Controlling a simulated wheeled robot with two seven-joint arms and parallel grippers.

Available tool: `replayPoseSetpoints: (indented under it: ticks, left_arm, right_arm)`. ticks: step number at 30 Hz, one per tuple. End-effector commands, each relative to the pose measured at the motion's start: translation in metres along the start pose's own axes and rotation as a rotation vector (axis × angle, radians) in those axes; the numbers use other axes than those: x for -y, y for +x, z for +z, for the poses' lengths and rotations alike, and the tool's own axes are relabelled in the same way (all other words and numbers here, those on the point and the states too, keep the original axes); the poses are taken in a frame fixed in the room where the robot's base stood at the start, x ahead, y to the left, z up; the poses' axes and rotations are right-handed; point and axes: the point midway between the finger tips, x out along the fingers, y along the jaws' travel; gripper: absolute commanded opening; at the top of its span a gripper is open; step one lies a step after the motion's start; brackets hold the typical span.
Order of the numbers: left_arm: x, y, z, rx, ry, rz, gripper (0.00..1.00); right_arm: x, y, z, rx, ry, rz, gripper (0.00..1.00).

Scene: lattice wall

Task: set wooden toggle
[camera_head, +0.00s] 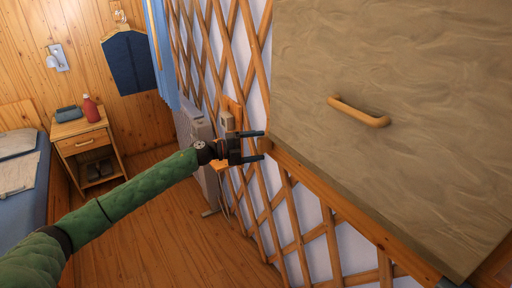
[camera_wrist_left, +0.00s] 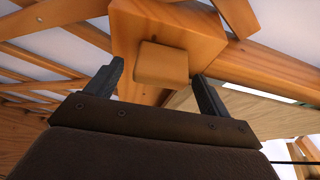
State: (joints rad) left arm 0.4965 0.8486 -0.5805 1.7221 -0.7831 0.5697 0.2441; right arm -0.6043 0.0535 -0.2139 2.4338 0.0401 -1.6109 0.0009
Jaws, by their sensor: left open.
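The wooden toggle (camera_wrist_left: 162,65) is a small light-brown block on a larger orange wooden mount (camera_wrist_left: 165,25) in the left wrist view. My left gripper (camera_head: 262,145) is open in the head view, beside the lower left corner of a large beige panel. In the left wrist view its two dark fingers stand on either side of the toggle. A gap shows at the left finger; whether the right finger touches the toggle I cannot tell. In the head view the toggle is small and partly hidden by the fingers. My right gripper is not in view.
The beige panel (camera_head: 400,60) with a wooden handle (camera_head: 358,112) fills the right side. A wooden lattice wall (camera_head: 300,215) runs below and behind it. A small outlet box (camera_head: 227,121) is close to my left wrist. A nightstand (camera_head: 85,145) and bed stand left; the floor between is clear.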

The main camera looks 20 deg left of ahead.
Motion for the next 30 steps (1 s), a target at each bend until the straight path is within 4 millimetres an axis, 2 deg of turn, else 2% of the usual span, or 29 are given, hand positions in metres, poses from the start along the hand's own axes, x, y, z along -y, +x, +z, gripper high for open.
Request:
replayPoseSetpoints:
  ticks: [5,18,23,30]
  left_arm:
    - [-0.001,-0.008,0.001,0.001,0.0,0.0,0.81]
    - [-0.003,-0.069,0.0,0.001,0.0,0.002,0.81]
    - [-0.001,-0.077,0.0,0.0,-0.001,0.0,0.81]
    - [0.0,-0.078,0.0,0.0,-0.001,0.0,0.81]
  right_arm:
    - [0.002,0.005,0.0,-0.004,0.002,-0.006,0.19]
    - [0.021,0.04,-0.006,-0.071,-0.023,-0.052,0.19]
    - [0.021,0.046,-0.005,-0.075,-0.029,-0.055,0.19]
    - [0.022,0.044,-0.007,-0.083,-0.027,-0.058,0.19]
